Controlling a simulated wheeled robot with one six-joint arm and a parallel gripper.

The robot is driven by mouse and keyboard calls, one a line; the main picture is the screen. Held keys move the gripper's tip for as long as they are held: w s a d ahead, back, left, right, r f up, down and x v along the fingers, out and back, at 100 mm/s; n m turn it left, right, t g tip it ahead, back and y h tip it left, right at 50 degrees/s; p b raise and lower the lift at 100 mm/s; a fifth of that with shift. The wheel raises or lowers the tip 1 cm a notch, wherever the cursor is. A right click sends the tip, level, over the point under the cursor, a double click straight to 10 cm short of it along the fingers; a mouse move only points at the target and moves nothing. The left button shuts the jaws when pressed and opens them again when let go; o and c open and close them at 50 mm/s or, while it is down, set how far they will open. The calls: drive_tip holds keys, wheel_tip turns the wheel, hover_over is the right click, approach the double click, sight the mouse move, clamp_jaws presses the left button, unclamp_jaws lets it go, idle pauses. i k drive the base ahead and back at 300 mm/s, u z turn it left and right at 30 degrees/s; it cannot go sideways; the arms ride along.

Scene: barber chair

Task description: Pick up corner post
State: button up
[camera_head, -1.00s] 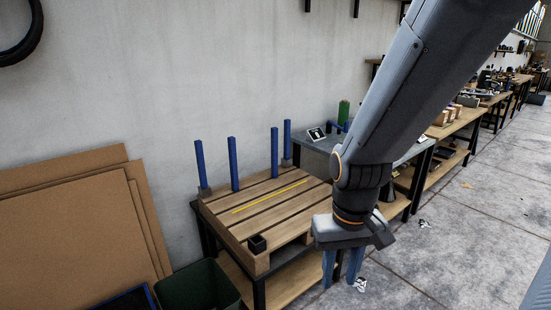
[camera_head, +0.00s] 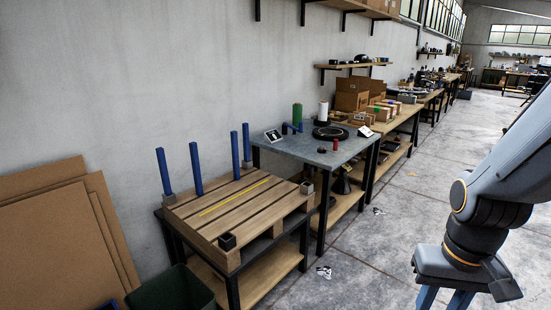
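Several slim blue corner posts stand upright along the back of a wooden pallet. The leftmost post (camera_head: 163,172) rises from a grey corner block (camera_head: 169,198), and the rightmost post (camera_head: 246,142) from another grey block. Two more posts (camera_head: 196,168) (camera_head: 235,155) stand between them; their lower ends meet the pallet's back edge. The front corners hold a black holder (camera_head: 227,241) and a grey holder (camera_head: 307,187), with no post in either. My gripper (camera_head: 445,299) is at lower right, well away from the pallet. Its blue fingers are apart and appear empty; their tips are cut off.
The pallet (camera_head: 220,205) lies on a black-framed bench with a yellow strip on top. A grey table (camera_head: 290,150) behind it carries a green cylinder (camera_head: 297,113) and small items. Brown boards (camera_head: 60,240) and a dark green bin (camera_head: 170,290) stand left.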

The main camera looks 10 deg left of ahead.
sight(234, 140)
drive_tip(key=z, duration=0.25)
drive_tip(key=i, duration=2.35)
drive_tip(key=u, duration=1.5)
drive_tip(key=i, duration=0.95)
drive_tip(key=u, duration=0.85)
